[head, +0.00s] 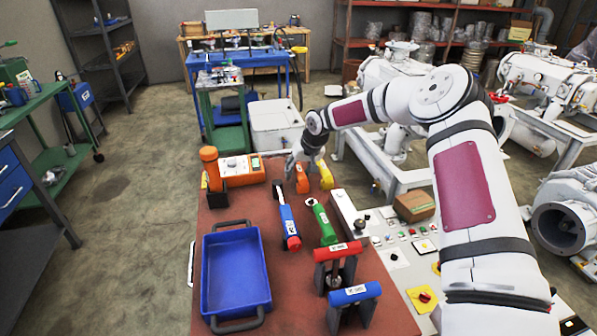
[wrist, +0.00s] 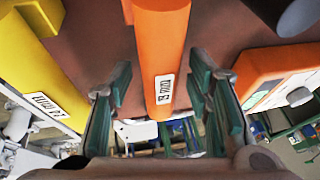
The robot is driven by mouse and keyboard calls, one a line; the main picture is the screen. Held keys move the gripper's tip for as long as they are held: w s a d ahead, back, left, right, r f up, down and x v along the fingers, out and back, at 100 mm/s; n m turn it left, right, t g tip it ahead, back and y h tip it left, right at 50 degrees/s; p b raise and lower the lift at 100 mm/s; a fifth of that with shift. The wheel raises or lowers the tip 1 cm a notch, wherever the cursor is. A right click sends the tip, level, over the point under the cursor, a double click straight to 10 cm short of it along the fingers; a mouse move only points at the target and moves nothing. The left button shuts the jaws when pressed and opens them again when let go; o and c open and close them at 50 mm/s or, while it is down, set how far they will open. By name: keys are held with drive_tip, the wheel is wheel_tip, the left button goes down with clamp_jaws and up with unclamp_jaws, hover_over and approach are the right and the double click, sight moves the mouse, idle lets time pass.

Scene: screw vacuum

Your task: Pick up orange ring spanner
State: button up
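The orange ring spanner (wrist: 162,50) has a round orange handle with a white label in the wrist view. In the head view it lies (head: 302,182) on the red-brown table top, partly hidden under my gripper (head: 297,163). In the wrist view the green-padded fingers of my gripper (wrist: 158,88) stand apart, one on each side of the handle. A gap shows on both sides, so the gripper is open and not clamped on it. The spanner's ring end is not clear in either view.
A yellow-handled tool (head: 326,175) lies close at right, an orange device (head: 236,172) at left. A blue-handled tool (head: 288,222) and a green-handled tool (head: 323,224) lie nearer. A blue tray (head: 265,270) and two upright clamp-like tools with red (head: 338,250) and blue handles (head: 355,293) stand in front.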

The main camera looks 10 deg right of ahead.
sight(298, 166)
clamp_jaws()
wheel_tip(298, 166, up, 10)
drive_tip(key=shift+r+b, duration=0.1)
drive_tip(key=shift+b, duration=0.35)
